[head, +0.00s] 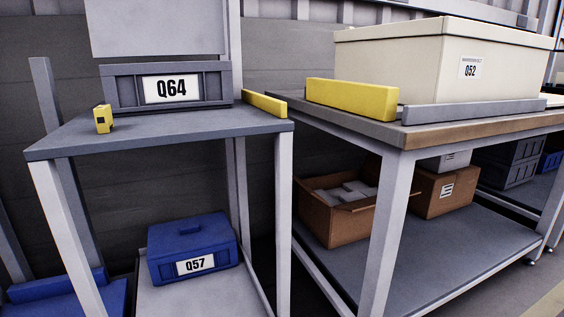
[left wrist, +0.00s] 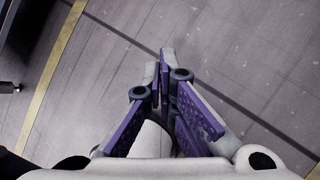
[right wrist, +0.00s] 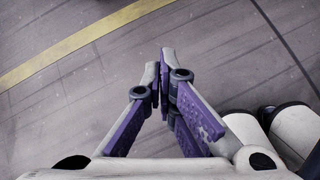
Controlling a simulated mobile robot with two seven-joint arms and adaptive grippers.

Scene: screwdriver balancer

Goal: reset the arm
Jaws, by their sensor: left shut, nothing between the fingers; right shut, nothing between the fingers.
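My left gripper (left wrist: 160,78) shows in the left wrist view with its purple-padded fingers together and nothing between them. It hangs over bare grey floor. My right gripper (right wrist: 162,75) shows in the right wrist view, also shut and empty, over grey floor. Neither gripper nor arm is in the head view, so both are clear of the tables there. White rounded parts of my own body show at the right of the right wrist view.
A grey table (head: 60,143) at left bears a grey bin labelled Q64 (head: 125,90) and a small yellow device (head: 103,119). A blue box labelled Q57 (head: 190,247) sits below. A workbench (head: 450,137) at right bears a cream box labelled Q52 (head: 420,60) and a yellow bar (head: 350,98).

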